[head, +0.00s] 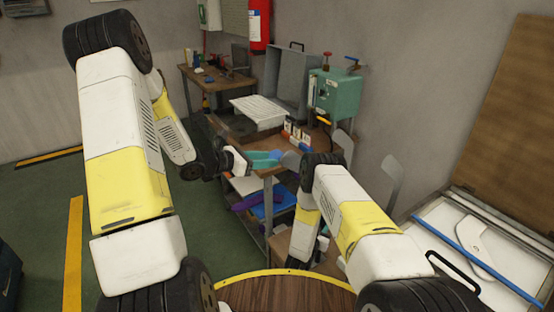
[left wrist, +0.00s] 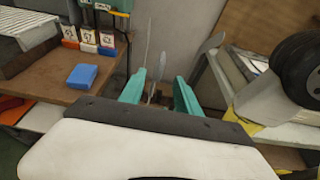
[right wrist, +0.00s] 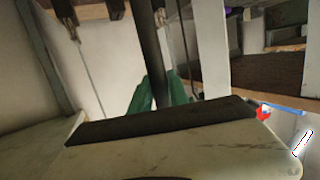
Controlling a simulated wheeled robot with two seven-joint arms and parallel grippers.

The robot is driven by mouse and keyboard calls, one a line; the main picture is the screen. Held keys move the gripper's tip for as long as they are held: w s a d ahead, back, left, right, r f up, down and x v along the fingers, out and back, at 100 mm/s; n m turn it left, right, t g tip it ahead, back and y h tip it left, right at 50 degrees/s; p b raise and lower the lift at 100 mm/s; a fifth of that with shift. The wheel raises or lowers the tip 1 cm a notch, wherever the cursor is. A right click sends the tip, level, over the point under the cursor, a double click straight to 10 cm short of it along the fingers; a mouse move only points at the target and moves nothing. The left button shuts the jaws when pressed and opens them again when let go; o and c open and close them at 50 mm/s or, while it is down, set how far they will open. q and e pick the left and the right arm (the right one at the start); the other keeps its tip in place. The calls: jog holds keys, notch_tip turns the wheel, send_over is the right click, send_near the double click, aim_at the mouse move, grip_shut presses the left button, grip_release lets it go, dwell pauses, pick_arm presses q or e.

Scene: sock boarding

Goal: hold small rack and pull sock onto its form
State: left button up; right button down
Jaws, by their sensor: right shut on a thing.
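Grey flat upright forms (head: 391,178) stand past the bench's right end in the head view. In the left wrist view one rounded form (left wrist: 163,65) shows between my fingers, and another (left wrist: 212,46) stands to the right. My left gripper (head: 270,161) is at the bench's near edge with its teal fingers apart; I see no cloth between them. My right gripper (right wrist: 160,94) is shut on a dark upright post (right wrist: 152,45), which appears to be part of the small rack. The rack's base is mostly hidden by my right arm. I cannot make out the sock for certain.
The bench (left wrist: 62,97) carries a blue block (left wrist: 82,76) and several numbered boxes (left wrist: 88,40). A green machine (head: 335,92) stands behind. Purple items (head: 245,202) lie on a lower shelf.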

pick_arm(q)
jog(key=shift+s+a+r, duration=0.1)
jog(key=shift+s+a, duration=0.15)
jog(key=shift+a, duration=0.05)
pick_arm(e)
jog(key=c, duration=1.2)
grip_release()
jog(key=shift+o, duration=0.2)
